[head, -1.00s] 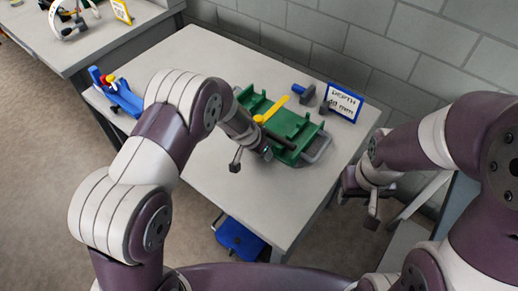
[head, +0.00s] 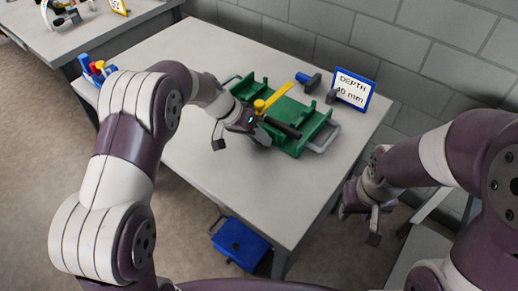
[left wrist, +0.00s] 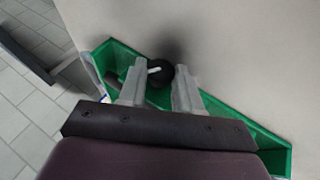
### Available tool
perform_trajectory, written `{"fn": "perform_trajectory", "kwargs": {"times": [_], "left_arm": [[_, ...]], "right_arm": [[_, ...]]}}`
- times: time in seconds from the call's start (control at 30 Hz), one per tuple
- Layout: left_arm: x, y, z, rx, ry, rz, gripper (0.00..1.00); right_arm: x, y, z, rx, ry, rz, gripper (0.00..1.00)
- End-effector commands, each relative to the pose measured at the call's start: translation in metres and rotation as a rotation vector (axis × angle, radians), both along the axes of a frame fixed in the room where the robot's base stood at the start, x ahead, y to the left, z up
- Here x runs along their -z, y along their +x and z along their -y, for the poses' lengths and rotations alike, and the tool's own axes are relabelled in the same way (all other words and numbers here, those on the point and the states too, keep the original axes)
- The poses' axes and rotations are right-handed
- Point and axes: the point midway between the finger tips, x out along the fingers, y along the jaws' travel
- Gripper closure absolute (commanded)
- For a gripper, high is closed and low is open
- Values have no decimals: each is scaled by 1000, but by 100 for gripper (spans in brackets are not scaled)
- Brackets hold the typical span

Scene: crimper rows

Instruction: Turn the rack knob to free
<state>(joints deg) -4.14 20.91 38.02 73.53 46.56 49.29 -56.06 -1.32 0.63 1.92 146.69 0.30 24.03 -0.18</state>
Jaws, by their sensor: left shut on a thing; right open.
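The rack knob (left wrist: 160,74) is a round black knob with a white pointer line, seen in the left wrist view on the green rack (left wrist: 250,128). My left gripper (left wrist: 160,80) has its two grey fingers on either side of the knob and is shut on it. In the head view the green rack (head: 290,113) lies on the table, with a yellow lever (head: 279,97) and a dark rod across it. My left gripper (head: 248,127) is at its near left end and hides the knob there. My right gripper (head: 368,212) is open and empty, off the table's right side.
A blue-framed sign (head: 352,89) reading depth in mm stands at the back right. A blue tool (head: 309,80) lies behind the rack. A blue item (head: 97,71) is at the table's left edge. A blue stool (head: 240,243) is below. The table front (head: 220,185) is clear.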

Motion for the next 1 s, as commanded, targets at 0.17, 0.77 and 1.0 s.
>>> {"fn": "perform_trajectory", "kwargs": {"times": [0.17,0.77,1.0], "left_arm": [[0,0,-1,-1,-27,-20,97],[0,0,-1,-1,-23,-19,42],[-4,-1,0,1,2,-4,42]], "right_arm": [[2,0,0,0,0,1,58],[2,0,0,0,0,1,58],[-6,0,0,0,0,1,58]]}}
